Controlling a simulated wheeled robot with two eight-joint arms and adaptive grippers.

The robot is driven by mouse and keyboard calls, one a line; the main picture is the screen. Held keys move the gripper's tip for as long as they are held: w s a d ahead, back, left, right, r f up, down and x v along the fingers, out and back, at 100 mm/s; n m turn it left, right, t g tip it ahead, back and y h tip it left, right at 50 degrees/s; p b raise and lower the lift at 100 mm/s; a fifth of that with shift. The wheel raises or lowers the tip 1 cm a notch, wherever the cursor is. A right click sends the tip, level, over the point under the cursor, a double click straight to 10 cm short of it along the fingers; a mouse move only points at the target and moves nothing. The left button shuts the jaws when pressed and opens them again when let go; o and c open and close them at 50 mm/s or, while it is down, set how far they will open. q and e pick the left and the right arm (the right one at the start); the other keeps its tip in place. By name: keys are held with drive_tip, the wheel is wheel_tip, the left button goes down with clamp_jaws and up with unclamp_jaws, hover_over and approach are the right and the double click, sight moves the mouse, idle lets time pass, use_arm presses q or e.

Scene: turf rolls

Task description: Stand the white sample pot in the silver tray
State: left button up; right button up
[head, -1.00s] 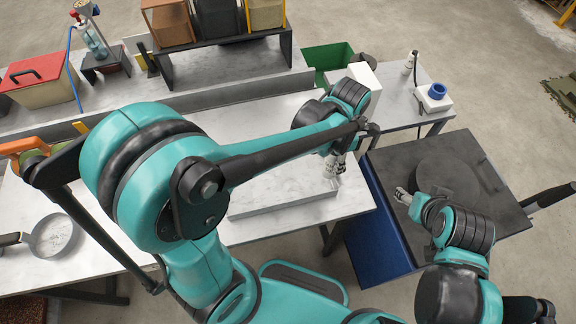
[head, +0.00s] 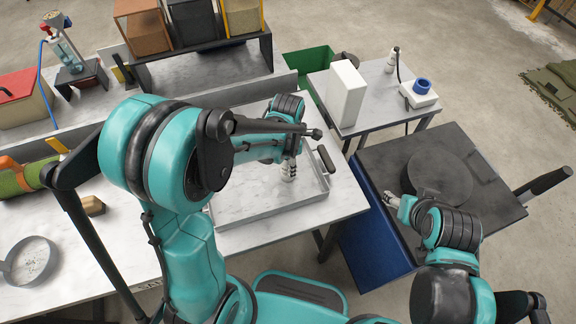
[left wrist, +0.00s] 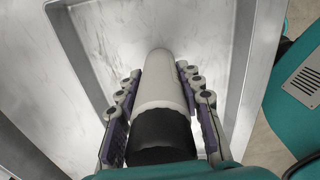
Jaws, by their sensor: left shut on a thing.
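In the left wrist view my left gripper (left wrist: 160,105) is shut on the white sample pot (left wrist: 161,80), a pale cylinder with a black end (left wrist: 160,138) towards my palm. Its white end points away from the palm, towards the tray floor. In the head view my left gripper (head: 288,172) is over the silver tray (head: 268,212), inside its rim, and mostly hides the pot. The tray's walls (left wrist: 82,55) show around it in the wrist view. Whether the pot touches the floor I cannot tell. My right gripper (head: 393,199) is by the dark cart; its jaws are unclear.
A dark oblong object (head: 326,159) is at the tray's right edge. A pan (head: 30,262) and a tan block (head: 92,206) are on the table's left. A white box (head: 345,94) and a blue-topped device (head: 421,90) stand on a side table. The tray's visible floor is bare.

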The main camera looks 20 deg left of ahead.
use_arm(q)
drive_tip(key=shift+f, duration=0.1)
drive_tip(key=o, duration=1.2)
